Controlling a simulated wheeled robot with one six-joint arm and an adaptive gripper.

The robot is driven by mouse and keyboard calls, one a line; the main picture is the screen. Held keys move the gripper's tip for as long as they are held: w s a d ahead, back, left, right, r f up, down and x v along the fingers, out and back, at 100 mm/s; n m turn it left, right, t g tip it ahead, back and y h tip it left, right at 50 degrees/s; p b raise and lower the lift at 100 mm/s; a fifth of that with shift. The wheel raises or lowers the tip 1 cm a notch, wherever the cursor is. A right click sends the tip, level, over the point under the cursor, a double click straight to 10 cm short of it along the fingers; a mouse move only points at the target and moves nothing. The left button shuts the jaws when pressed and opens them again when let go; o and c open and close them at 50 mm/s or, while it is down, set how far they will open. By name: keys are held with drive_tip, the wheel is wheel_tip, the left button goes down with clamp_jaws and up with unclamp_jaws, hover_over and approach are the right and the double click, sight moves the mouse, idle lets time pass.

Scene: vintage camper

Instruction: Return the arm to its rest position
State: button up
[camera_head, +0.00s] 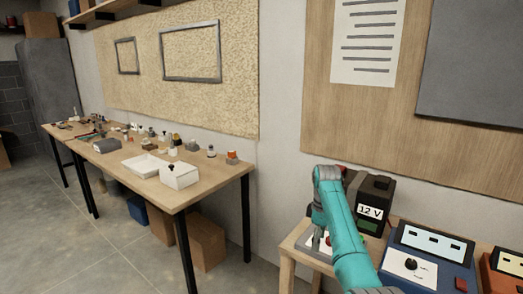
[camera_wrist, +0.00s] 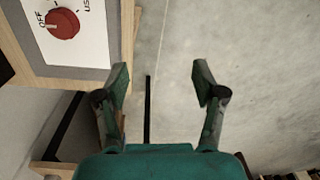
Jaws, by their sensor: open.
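My teal arm (camera_head: 340,215) rises from the lower edge of the head view and bends down again over the small wooden table. My gripper (camera_wrist: 161,75) shows in the wrist view with its two dark green fingers spread wide apart. In the head view the arm largely hides the gripper. A red knob (camera_wrist: 62,23) on a white panel marked OFF lies left of the fingers in the wrist view, apart from them.
The small table (camera_head: 295,246) holds a black 12 V box (camera_head: 380,187), a blue device (camera_head: 437,240) and an orange device (camera_head: 507,262) close to the arm. A long workbench (camera_head: 222,172) with a white box (camera_head: 179,176) and small items stands left. The floor (camera_head: 80,225) between is open.

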drive_tip(key=s+f+m+t, duration=0.2)
drive_tip(key=s+f, duration=0.3)
drive_tip(key=f, duration=0.9)
drive_tip(key=s+f+m+t, duration=0.15)
drive_tip(key=s+f, duration=0.25)
drive_tip(key=f, duration=1)
drive_tip(key=s+f+m+t, duration=0.1)
drive_tip(key=s+f+t, duration=0.1)
drive_tip(key=s+f, duration=0.6)
drive_tip(key=s+f+m+t, duration=0.2)
drive_tip(key=s+f, duration=0.1)
drive_tip(key=s, duration=0.9)
drive_tip(key=s+r+m+t, duration=0.2)
drive_tip(key=s+r, duration=0.2)
drive_tip(key=s, duration=0.8)
drive_tip(key=s+r+m+t, duration=0.15)
drive_tip(key=s+r, duration=0.25)
drive_tip(key=s, duration=0.8)
drive_tip(key=s+r+m+t, duration=0.1)
drive_tip(key=s+r+t, duration=0.1)
drive_tip(key=s+r, duration=0.5)
drive_tip(key=s+r+m+t, duration=0.2)
drive_tip(key=s+r, duration=0.6)
drive_tip(key=r, duration=0.9)
